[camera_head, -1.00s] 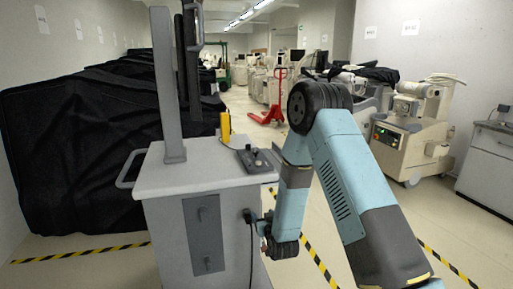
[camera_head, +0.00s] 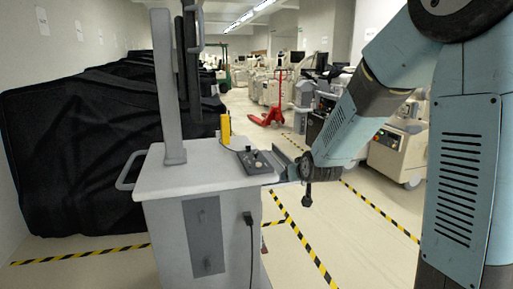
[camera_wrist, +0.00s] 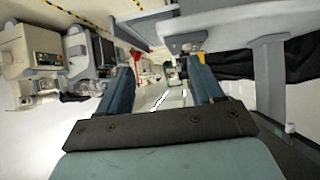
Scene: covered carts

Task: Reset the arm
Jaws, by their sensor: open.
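My arm (camera_head: 465,170) rises on the right of the head view and bends over, with its forearm reaching down and left. My gripper (camera_wrist: 160,78) shows in the wrist view with its two blue-grey fingers spread apart and nothing between them. In the head view its end is beside the right edge of the white cart (camera_head: 200,172), near the control box, and the fingers are hard to make out. A black plug with a cable (camera_head: 248,220) is on the cart's right side, apart from my gripper.
A black-covered bulk (camera_head: 75,150) fills the left. A yellow bottle-like object (camera_head: 225,128) and a control box (camera_head: 254,160) are on the cart. A red pallet jack (camera_head: 272,112) and beige machines (camera_head: 400,145) stand behind. Taped floor (camera_head: 300,245) right of the cart is clear.

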